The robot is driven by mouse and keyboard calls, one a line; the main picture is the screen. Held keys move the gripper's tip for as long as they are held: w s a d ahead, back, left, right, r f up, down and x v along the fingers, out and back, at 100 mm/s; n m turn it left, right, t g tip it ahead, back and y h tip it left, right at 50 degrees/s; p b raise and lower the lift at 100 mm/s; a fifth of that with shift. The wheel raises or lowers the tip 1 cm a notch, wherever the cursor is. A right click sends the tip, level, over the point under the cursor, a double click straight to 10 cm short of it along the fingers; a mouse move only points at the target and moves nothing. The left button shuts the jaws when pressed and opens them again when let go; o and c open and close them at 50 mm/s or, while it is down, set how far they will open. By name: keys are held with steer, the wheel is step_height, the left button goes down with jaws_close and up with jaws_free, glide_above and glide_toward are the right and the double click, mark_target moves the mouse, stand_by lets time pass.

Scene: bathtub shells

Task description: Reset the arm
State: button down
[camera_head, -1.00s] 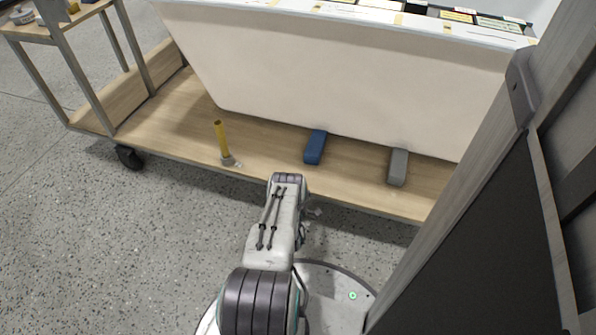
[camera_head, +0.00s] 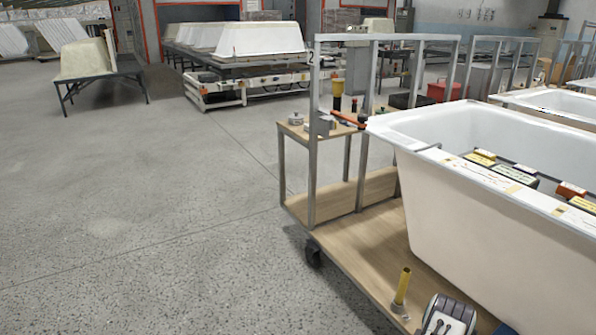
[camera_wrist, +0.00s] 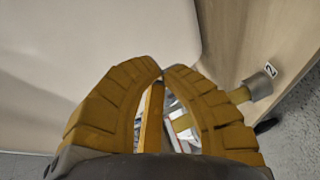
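My gripper (camera_wrist: 162,74) shows in the wrist view with its two ribbed yellow-orange fingers curved together and their tips meeting. Nothing is clearly held between them; a yellow strip and some pale shapes show in the gap. The pale side of a bathtub shell (camera_wrist: 85,50) fills the left of that view. In the head view, part of my arm (camera_head: 446,318) shows at the bottom right, beside the wooden cart deck (camera_head: 365,240). The white bathtub shell (camera_head: 470,215) stands on that cart.
Small boxes (camera_head: 510,172) lie on the bathtub's rim area. Open grey floor (camera_head: 130,210) lies left of the cart.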

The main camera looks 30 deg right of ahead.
steer(key=w+a+r+t+y+p, duration=0.25)
steer(key=w+r+p, duration=0.25)
steer(key=w+r, duration=0.85)
steer(key=w+a+r+y+p, duration=0.2)
steer(key=w+a+r+p, duration=0.1)
steer(key=a+r, duration=0.55)
steer(key=w+a+r+m+y+p, duration=0.15)
steer(key=a+r+p, duration=0.35)
steer(key=r, duration=0.6)
steer(key=w+a+r+n+y+p, duration=0.1)
steer(key=w+a+r+y+p, duration=0.2)
steer(key=a+r, duration=0.65)
steer(key=s+a+r+m+g+y+p, duration=0.1)
steer(key=s+a+r+y+p, duration=0.2)
steer(key=a+r, duration=0.55)
steer(key=s+a+r+g+y+p, duration=0.1)
steer(key=s+a+r+p, duration=0.35)
steer(key=a+r, duration=0.4)
steer(key=s+a+r+g+y+p, duration=0.1)
steer(key=s+a+r+p, duration=0.2)
steer(key=s+a, duration=0.3)
steer(key=s+a+r+g+p, duration=0.2)
steer(key=s+a+r+p, duration=0.2)
steer(key=s, duration=1)
steer(key=a+r+m, duration=0.1)
steer(key=a, duration=0.2)
steer(key=shift+s+a+y, duration=0.2)
steer(key=shift+a+y, duration=0.1)
steer(key=shift+y, duration=0.1)
steer(key=shift+g, duration=0.25)
